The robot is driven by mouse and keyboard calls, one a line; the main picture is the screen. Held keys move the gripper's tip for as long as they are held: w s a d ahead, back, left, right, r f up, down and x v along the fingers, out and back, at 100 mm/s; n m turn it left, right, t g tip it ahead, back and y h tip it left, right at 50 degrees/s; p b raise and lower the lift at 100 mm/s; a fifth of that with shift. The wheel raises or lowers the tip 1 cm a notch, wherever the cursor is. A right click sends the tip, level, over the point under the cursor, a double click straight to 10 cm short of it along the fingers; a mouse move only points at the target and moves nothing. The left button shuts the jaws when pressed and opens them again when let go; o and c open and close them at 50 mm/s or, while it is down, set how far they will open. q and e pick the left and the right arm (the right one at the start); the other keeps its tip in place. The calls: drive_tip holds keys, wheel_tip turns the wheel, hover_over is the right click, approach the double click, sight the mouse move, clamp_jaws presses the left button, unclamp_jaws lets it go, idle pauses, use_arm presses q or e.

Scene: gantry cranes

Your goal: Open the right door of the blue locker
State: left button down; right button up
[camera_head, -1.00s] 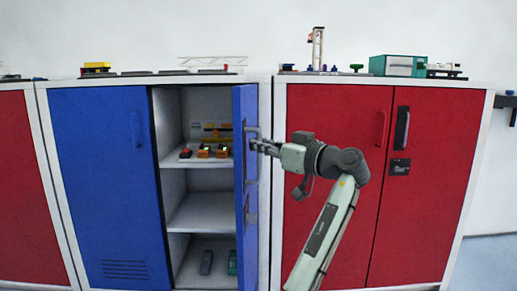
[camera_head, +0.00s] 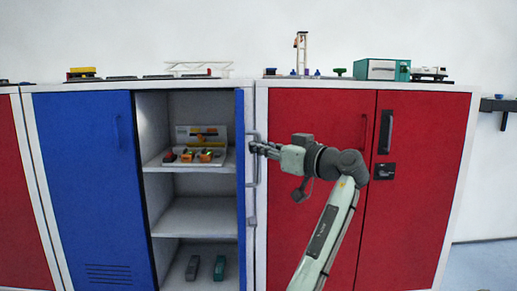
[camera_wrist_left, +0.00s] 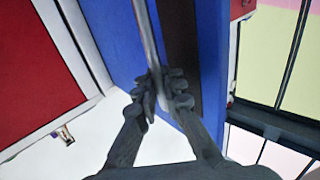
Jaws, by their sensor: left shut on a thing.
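The blue locker's left door (camera_head: 85,190) is closed. Its right door (camera_head: 241,200) stands open and is seen nearly edge-on at the right of the opening, its handle (camera_head: 255,175) on the side facing right. My left gripper (camera_head: 254,148) is shut on this handle near its upper part. In the left wrist view the fingers (camera_wrist_left: 160,92) close around the metal handle bar (camera_wrist_left: 149,35), beside the blue door (camera_wrist_left: 115,35). The finger pads partly hide the bar. My right gripper is not in view.
Inside the locker, a shelf (camera_head: 195,215) is empty, with small coloured items (camera_head: 203,156) above and two small objects (camera_head: 205,268) below. A red locker (camera_head: 315,220) stands close on the right behind my arm. Models, including a teal box (camera_head: 383,69), stand on top.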

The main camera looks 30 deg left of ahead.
use_arm(q)
drive_tip(key=shift+s+d+f, duration=0.1)
drive_tip(key=shift+f, duration=0.1)
drive_tip(key=c, duration=1.9)
unclamp_jaws()
drive_tip(key=shift+d+r, duration=0.1)
drive_tip(key=shift+r, duration=0.05)
drive_tip(key=v, duration=1.2)
